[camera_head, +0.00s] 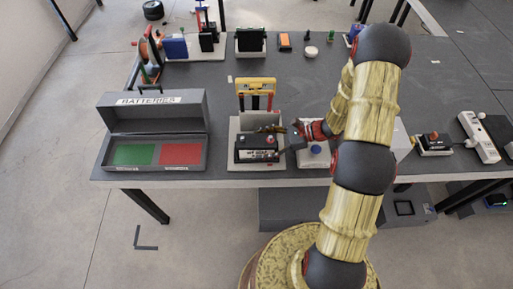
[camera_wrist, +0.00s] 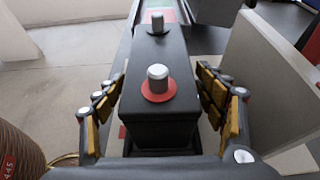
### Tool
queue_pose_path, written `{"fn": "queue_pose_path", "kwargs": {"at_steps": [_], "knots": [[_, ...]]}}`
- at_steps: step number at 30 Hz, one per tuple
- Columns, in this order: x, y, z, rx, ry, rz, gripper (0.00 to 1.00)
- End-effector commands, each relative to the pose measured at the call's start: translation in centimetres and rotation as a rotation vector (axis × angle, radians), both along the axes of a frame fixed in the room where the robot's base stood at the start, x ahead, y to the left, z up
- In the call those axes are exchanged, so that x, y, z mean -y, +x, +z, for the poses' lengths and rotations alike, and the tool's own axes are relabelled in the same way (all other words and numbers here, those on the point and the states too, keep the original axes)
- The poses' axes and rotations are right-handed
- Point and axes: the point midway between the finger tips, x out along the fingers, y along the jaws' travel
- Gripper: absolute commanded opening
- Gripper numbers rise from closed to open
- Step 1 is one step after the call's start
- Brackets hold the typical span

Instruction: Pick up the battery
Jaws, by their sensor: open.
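The battery (camera_wrist: 160,115) is a dark block with two silver terminals on top, the nearer one ringed in red. In the wrist view it stands between the two fingers of my gripper (camera_wrist: 163,98), which are open on either side of it with narrow gaps. In the head view, a black box-shaped unit (camera_head: 255,156) with small controls on its front stands on a light base, and my gripper (camera_head: 272,129) is at its top right.
A grey open case (camera_head: 104,152) labelled for batteries, with green and red pads inside, stands at the left. A yellow-topped red frame (camera_head: 256,84) and an upright grey plate (camera_wrist: 272,90) are close to my gripper. Another station (camera_head: 314,153) stands just right.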

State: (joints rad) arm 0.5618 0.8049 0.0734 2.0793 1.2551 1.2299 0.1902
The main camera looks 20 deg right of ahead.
Motion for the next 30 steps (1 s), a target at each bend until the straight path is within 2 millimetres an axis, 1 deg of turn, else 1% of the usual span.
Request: {"fn": "queue_pose_path", "kwargs": {"at_steps": [1,5,13,30], "knots": [[-0.7,0.2,-0.5,0.0,0.0,0.003,0.7],[-1.7,0.5,-0.9,0.0,-0.001,0.001,0.7],[-1.9,0.6,-0.8,0.001,-0.001,-0.001,0.7],[-1.9,0.6,-0.8,0.001,-0.001,-0.001,0.38]]}}
